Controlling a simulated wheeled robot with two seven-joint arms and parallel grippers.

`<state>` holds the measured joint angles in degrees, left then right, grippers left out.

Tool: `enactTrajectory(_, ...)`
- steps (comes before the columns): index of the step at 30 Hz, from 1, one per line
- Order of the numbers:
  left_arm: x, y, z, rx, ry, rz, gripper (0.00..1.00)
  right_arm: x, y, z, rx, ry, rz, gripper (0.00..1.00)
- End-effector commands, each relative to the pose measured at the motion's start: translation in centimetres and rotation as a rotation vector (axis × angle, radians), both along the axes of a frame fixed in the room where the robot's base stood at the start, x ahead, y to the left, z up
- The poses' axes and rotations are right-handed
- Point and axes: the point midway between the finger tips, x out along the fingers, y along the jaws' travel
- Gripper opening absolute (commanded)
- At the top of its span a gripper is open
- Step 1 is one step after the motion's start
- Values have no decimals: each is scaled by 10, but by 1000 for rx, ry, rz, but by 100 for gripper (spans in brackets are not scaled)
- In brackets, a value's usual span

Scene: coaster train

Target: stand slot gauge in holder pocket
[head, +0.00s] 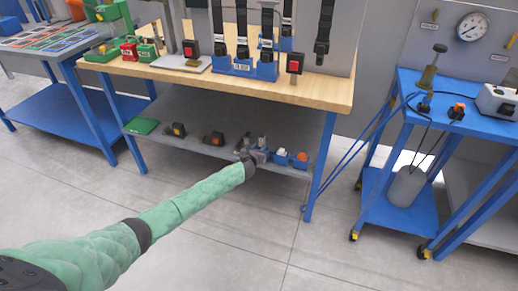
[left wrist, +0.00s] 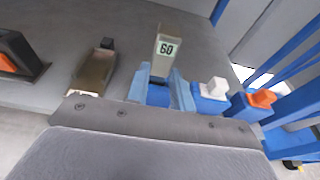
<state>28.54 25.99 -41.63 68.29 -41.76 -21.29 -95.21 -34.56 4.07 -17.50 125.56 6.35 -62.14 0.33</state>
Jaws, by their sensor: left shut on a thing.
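The slot gauge, a pale grey-beige upright piece marked 60 (left wrist: 165,52), stands between the fingers of my left gripper (left wrist: 158,92) in the left wrist view. The gripper is shut on it. In the head view my left gripper (head: 256,157) is at the lower shelf's front edge. A blue part (left wrist: 158,97) shows between the fingers below the gauge; I cannot tell whether it is a holder pocket or whether the gauge's foot is in it. Just right are blue blocks with a white piece (left wrist: 215,88) and an orange piece (left wrist: 262,98). My right gripper is out of view.
The grey lower shelf (head: 185,112) also bears a metal block (left wrist: 97,70), a dark block with orange (left wrist: 15,58) and a green plate (head: 142,126). The wooden bench top (head: 200,80) lies above, and a blue leg (head: 320,165) stands to the right.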

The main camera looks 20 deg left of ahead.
Motion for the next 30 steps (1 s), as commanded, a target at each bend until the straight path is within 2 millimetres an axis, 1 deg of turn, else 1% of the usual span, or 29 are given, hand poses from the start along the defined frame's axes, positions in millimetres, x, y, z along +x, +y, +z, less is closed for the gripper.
enactTrajectory(22,0,0,-14,1,-1,0,0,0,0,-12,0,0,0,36)
enactTrajectory(27,0,0,-13,1,-1,0,0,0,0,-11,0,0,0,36)
enactTrajectory(28,0,0,-13,1,-1,0,29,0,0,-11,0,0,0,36)
enactTrajectory(30,0,0,-14,1,-1,0,43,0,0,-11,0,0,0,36)
